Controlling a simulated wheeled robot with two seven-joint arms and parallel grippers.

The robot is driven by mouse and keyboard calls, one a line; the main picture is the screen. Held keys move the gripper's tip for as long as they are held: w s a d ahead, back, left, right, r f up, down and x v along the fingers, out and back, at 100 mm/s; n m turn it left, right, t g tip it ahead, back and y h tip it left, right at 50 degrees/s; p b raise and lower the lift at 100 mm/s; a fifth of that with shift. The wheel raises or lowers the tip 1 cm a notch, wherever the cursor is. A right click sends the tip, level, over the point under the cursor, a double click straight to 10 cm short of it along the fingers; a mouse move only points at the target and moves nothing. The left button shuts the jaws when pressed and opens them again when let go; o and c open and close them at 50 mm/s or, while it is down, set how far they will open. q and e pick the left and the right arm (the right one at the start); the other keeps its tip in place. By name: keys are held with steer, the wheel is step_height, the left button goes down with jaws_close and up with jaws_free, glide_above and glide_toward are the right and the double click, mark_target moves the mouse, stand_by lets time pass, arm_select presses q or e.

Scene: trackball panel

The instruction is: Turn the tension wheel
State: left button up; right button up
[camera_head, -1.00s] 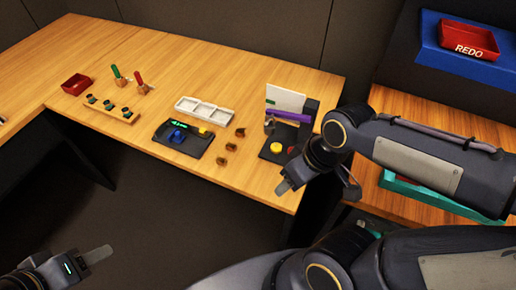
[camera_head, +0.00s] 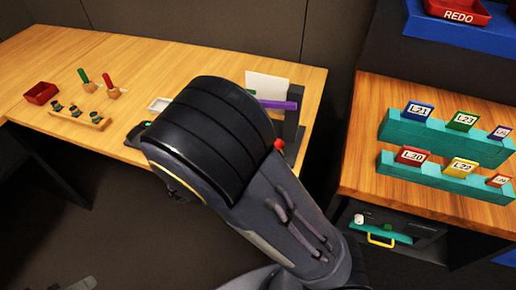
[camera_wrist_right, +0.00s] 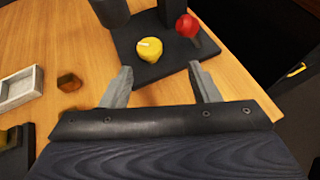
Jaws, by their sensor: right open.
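A round yellow knob with a white mark (camera_wrist_right: 149,49) sits on a black base (camera_wrist_right: 175,68) in the right wrist view. My right gripper (camera_wrist_right: 161,84) is open and empty, its two fingers pointing toward the base with the knob ahead between them. I cannot tell its height above the base. In the head view my right arm hides the knob and most of the trackball panel. A dark corner of what looks like that panel (camera_wrist_right: 14,160) shows in the right wrist view. Only a grey tip of my left gripper (camera_head: 82,284) shows at the bottom left.
A red ball on a stem (camera_wrist_right: 187,26) stands beside the knob; dark posts rise behind. A white tray (camera_wrist_right: 20,88) and a small brown piece (camera_wrist_right: 69,82) lie left. A red bin (camera_head: 41,93) and peg rack (camera_head: 75,117) are far left. Teal card racks (camera_head: 440,135) stand right.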

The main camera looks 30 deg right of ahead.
steer(key=shift+w+a+n+t, duration=0.3)
steer(key=shift+w+n+t, duration=0.1)
steer(key=shift+w+d+h, duration=0.15)
steer(key=shift+w+h, duration=0.05)
steer(key=shift+h, duration=0.1)
steer(key=x, duration=0.7)
steer(key=shift+d+f+b, duration=0.1)
steer(key=shift+d+b, duration=0.05)
steer(key=shift+b, duration=0.25)
steer(key=c, duration=1)
steer(key=shift+o, duration=0.2)
